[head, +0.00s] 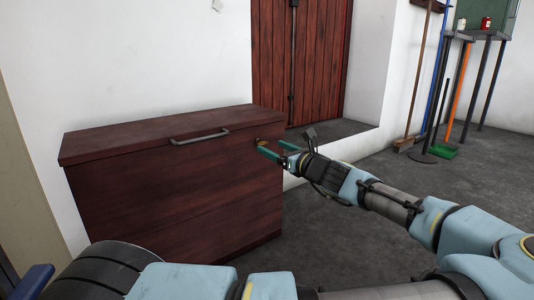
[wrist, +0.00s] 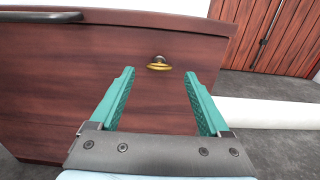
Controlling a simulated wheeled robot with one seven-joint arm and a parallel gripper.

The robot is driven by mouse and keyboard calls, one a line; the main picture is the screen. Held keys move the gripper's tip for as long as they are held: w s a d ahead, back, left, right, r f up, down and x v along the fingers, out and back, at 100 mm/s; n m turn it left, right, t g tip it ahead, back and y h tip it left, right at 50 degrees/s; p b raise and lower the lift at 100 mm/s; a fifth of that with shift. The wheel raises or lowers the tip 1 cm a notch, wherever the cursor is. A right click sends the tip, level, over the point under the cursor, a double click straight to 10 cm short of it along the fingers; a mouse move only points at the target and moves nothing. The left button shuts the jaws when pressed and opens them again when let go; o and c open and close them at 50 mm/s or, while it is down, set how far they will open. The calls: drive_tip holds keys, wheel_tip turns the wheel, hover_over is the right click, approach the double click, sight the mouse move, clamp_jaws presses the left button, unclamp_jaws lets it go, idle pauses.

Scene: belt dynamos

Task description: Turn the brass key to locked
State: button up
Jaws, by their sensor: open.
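The brass key (wrist: 159,64) sits in the front of a dark red-brown wooden chest (wrist: 50,80), near its upper right corner. Its bow lies flat, wider than tall, in the wrist view. In the head view the key (head: 259,141) is small, just beyond my fingertips. My gripper (head: 273,149) is open with green fingers. In the wrist view my gripper (wrist: 160,80) has its fingers apart, one to each side of the key and a little below it in the picture. Nothing is between the fingers, and I see no contact with the key.
A grey bar handle (head: 199,137) is on the chest's upper front, left of the key. A low white step (head: 345,150) and a plank door (head: 300,60) are behind. A broom (head: 404,143) and a green dustpan (head: 444,151) stand at right. The grey floor right of the chest is clear.

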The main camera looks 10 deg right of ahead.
sight(264, 143)
drive_tip(key=shift+b+x, duration=0.7)
drive_tip(key=shift+x, duration=1.2)
drive_tip(key=shift+c, duration=0.3)
clamp_jaws()
